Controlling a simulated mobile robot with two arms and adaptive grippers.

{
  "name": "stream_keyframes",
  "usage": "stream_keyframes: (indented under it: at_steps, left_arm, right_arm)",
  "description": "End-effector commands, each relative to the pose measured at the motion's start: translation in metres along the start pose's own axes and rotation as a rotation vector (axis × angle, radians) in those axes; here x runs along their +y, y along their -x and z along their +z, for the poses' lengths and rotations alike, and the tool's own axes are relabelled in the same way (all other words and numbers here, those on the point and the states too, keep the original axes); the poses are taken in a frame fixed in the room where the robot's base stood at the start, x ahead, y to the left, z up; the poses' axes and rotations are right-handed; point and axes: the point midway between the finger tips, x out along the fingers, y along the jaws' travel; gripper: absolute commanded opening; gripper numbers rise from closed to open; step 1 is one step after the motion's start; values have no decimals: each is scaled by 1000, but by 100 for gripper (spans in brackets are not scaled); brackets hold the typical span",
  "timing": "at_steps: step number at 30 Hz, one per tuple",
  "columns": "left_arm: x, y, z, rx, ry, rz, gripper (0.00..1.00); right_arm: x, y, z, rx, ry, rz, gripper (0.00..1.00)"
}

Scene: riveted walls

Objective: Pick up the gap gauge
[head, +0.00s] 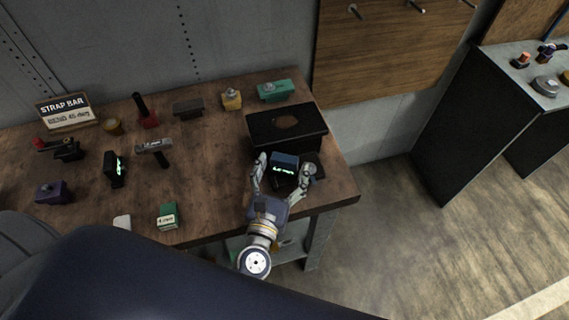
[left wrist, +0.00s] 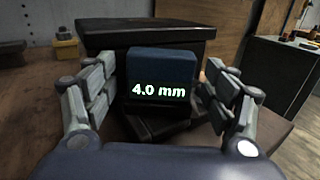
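The gap gauge (head: 285,160) looks like a small dark blue block with a lit readout. It stands at the right end of the wooden bench, in front of a black box. In the left wrist view the gauge (left wrist: 161,72) faces me, and its readout says 4.0 mm. My left gripper (head: 283,174) has its fingers spread on both sides of the gauge. In the left wrist view the fingers of this gripper (left wrist: 160,88) show narrow gaps to the gauge's sides. The gauge's lower part rests near a dark base, and its back is hidden. My right gripper is not in view.
The black box (head: 287,138) with a hole in its top stands close behind the gauge. A small round grey item (head: 309,170) is beside the right finger. Another dark device (head: 114,168) with a green display and several tools are farther left on the bench (head: 205,165).

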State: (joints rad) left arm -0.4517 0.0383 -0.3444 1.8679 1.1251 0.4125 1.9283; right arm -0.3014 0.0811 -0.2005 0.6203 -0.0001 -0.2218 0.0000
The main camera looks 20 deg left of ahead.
Motion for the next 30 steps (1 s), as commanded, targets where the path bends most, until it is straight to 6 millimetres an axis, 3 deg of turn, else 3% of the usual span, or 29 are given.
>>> stream_keyframes:
  at_steps: [1, 6, 9, 20, 27, 30]
  left_arm:
    - [0, 0, 0, 0, 0, 0, 62]
    - [0, 0, 0, 0, 0, 0, 24]
    - [0, 0, 1, -3, 0, 1, 18]
    - [0, 0, 8, -3, 1, 2, 18]
    - [0, 0, 41, -4, 6, 4, 18]
    - [3, 21, 33, 2, -2, -2, 18]
  right_arm:
    - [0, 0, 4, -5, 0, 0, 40]
    - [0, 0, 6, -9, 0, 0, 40]
    - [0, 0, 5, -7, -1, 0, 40]
    - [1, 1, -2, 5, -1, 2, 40]
    - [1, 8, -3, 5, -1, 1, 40]
    - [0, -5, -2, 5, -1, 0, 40]
